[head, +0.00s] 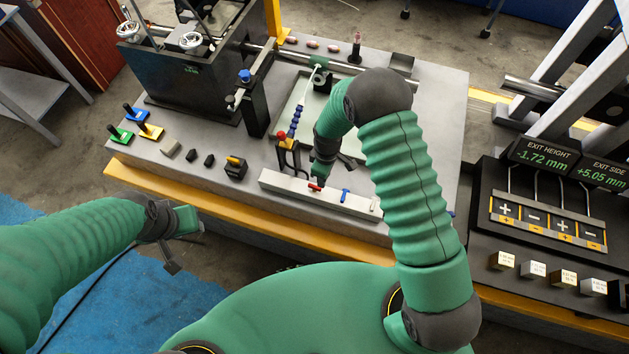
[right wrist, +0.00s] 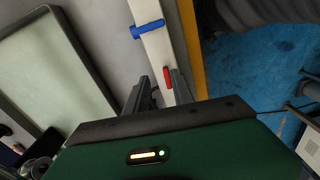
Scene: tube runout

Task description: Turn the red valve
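The red valve (head: 315,187) is a small red handle on a pale bar (head: 275,181) near the bench's front edge. A blue handle (head: 345,195) and a white one (head: 374,205) sit farther right on the bar. In the right wrist view the red valve (right wrist: 168,77) shows between the fingertips of my right gripper (right wrist: 160,76), nearer the right-hand finger. That gripper is open; whether a finger touches the handle is unclear. The blue handle (right wrist: 147,29) lies beyond. My left gripper (head: 182,245) appears open and empty, away from the bench at lower left.
A blue segmented hose (head: 295,121) with a red knob (head: 282,136) stands behind the bar. A black tank (head: 190,80) fills the back left. A button panel (head: 548,215) with readouts of -1.72 mm and +5.05 mm is at right. Blue floor lies below my left gripper.

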